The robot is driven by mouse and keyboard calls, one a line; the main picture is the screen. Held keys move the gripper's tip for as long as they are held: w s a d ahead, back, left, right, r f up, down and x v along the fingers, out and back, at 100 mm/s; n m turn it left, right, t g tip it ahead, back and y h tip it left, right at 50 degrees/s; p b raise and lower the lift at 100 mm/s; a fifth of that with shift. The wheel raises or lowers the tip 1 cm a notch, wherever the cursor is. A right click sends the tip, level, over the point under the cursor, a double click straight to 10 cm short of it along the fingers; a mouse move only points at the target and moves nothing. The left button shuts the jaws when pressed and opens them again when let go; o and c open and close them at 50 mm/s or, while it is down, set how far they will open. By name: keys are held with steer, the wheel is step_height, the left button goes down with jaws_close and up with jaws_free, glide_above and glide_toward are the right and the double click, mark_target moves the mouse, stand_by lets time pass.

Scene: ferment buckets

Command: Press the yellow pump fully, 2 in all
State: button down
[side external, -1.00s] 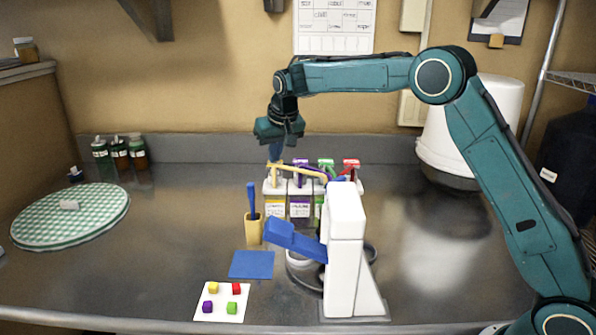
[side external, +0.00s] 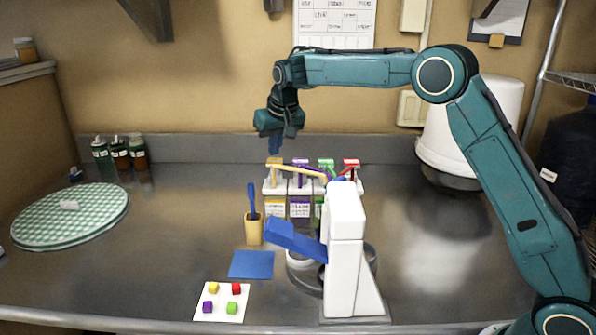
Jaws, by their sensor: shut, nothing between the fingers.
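The yellow pump (side external: 274,161) tops the leftmost bottle in a row at the back of the counter, and its long yellow spout reaches right. Its head stands about level with the purple pump's head. My gripper (side external: 275,151) is shut and empty, pointing down with its fingertips just above the yellow pump head. I cannot tell whether the tips touch it. The purple pump (side external: 301,162), green pump (side external: 326,163) and red pump (side external: 351,163) stand to its right. The white and blue stand partly hides the bottles.
A white stand (side external: 343,245) with a blue arm (side external: 293,238) is in front of the bottles. A yellow cup (side external: 254,231) with a blue tool, a blue mat (side external: 251,264) and a white card (side external: 205,312) with coloured cubes lie left of it.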

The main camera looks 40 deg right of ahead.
mark_target(275, 161)
steer(key=shift+f, duration=1.8)
steer(key=shift+r, duration=1.8)
steer(key=shift+r, duration=0.1)
step_height(275, 161, up, 6)
steer(key=shift+f, duration=0.1)
stand_by(0.6)
steer(key=shift+s, duration=0.1)
